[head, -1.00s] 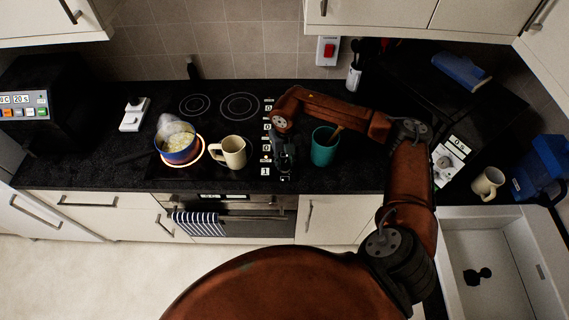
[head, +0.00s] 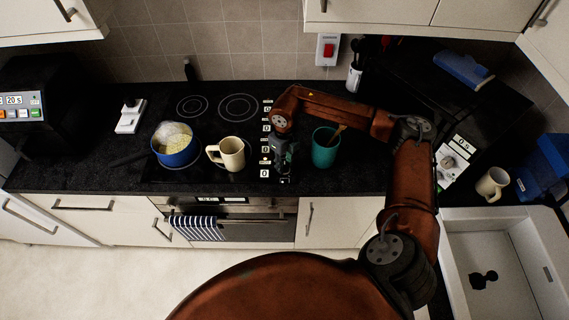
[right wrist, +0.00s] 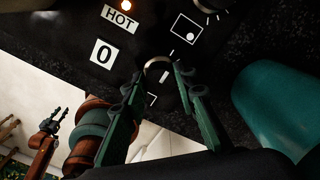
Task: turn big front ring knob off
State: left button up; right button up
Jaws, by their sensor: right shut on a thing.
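The big front ring knob (right wrist: 157,66) shows as a pale rim between the fingertips of my right gripper (right wrist: 158,76) in the right wrist view. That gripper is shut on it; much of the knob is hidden. In the head view my right gripper (head: 284,176) points down at the front right of the black hob. The nearest label (right wrist: 102,54) reads 0, and an orange light glows by the HOT label (right wrist: 120,18). The front ring is mostly hidden under a blue pot (head: 177,152) and shows no glow. My left gripper (right wrist: 55,121) hangs apart, open, in the right wrist view.
A cream mug (head: 231,154) stands between the pot and my right gripper. A teal cup (head: 324,150) with a utensil stands close to its right. Two empty rings lie behind the pot. A striped towel (head: 197,228) hangs on the oven handle.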

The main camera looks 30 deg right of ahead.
aim_at(285, 165)
jog(key=o, duration=1.2)
jog(key=shift+c, duration=0.2)
notch_tip(285, 165, up, 12)
